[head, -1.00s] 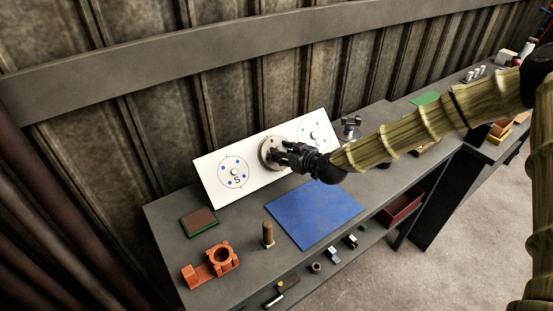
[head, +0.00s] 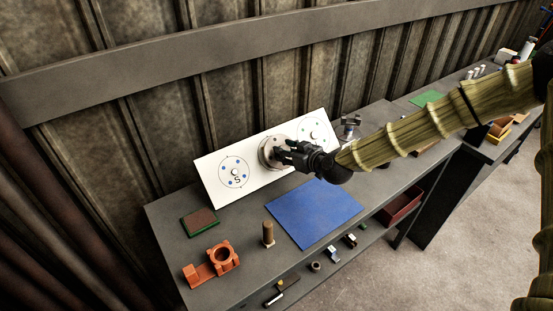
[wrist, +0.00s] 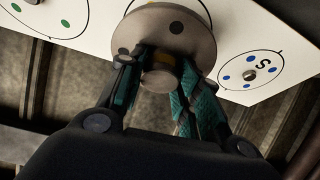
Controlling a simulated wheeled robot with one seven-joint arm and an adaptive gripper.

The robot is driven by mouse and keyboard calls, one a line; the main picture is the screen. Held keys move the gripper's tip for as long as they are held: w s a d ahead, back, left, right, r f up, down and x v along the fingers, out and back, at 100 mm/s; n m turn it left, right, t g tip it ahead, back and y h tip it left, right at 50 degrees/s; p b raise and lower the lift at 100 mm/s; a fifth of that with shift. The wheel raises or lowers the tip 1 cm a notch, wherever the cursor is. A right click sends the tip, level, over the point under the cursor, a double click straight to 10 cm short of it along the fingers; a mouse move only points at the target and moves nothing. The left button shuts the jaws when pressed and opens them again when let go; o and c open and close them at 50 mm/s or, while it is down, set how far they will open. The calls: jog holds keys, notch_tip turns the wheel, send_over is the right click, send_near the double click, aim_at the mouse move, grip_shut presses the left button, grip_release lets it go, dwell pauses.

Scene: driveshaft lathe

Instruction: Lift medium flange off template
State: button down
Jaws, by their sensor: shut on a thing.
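The medium flange (head: 267,152) is a grey metal disc with holes, at the middle of the white tilted template (head: 207,181) in the head view. In the wrist view the flange (wrist: 168,30) fills the top middle, with its hub between my fingers. My gripper (head: 285,153) is shut on the flange's hub; its teal-padded fingers (wrist: 163,85) show on both sides of it. I cannot tell whether the flange's back touches the template. The template's left circle with an S and blue dots (head: 234,172) and its right circle with green dots (head: 313,130) are bare of flanges.
A blue mat (head: 314,212) lies bare on the grey bench in front of the template. An orange bracket (head: 212,265), a brown post (head: 268,233) and a green-edged tray (head: 200,222) stand to its left. A metal part (head: 349,128) stands right of the template.

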jog(key=shift+s+d+r+p, duration=0.35)
jog(key=shift+s+r, duration=0.1)
jog(key=shift+r, duration=0.3)
jog(key=shift+r, duration=0.1)
notch_tip(320, 180, up, 5)
jog(key=s+d+p, duration=0.2)
jog(key=s, duration=0.1)
jog(key=shift+r, duration=0.15)
dwell(0.4)
